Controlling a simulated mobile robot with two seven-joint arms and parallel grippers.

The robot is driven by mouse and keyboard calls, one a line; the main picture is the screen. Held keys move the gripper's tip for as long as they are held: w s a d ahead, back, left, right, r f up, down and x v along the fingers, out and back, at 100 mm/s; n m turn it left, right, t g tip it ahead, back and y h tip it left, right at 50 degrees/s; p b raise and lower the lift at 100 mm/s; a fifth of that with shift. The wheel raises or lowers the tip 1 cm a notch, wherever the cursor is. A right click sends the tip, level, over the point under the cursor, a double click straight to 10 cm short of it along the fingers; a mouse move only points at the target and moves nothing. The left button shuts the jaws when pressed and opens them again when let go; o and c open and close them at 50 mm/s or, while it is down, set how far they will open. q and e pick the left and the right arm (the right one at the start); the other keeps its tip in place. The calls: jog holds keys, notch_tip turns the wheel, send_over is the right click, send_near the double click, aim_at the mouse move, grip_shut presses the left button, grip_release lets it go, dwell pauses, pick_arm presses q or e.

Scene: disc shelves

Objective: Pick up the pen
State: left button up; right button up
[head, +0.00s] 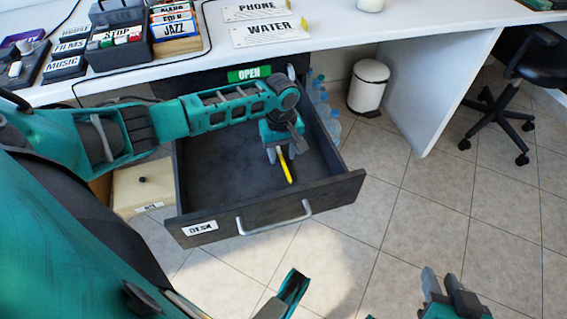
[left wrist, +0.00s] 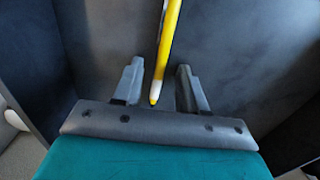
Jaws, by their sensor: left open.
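The yellow pen (head: 286,167) lies in the open desk drawer, below my left gripper (head: 282,154) in the head view. In the left wrist view the pen (left wrist: 169,36) runs down from the top edge, and its pale end reaches between the two fingers of my left gripper (left wrist: 159,84). The fingers are apart, with a gap on each side of the pen. My right gripper (head: 442,284) is at the bottom edge of the head view, partly cut off, well away from the pen.
The dark drawer (head: 330,191) has raised walls around the gripper and a front handle (head: 275,221). A white desk (head: 350,30) with boxes and signs stands above it. Bottles (head: 325,118) and a white bin (head: 368,86) stand to its right. Tiled floor lies clear in front.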

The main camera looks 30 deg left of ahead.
pick_arm(q)
jog(key=shift+f, duration=0.1)
jog(key=shift+c, duration=0.4)
grip_shut()
dwell(0.3)
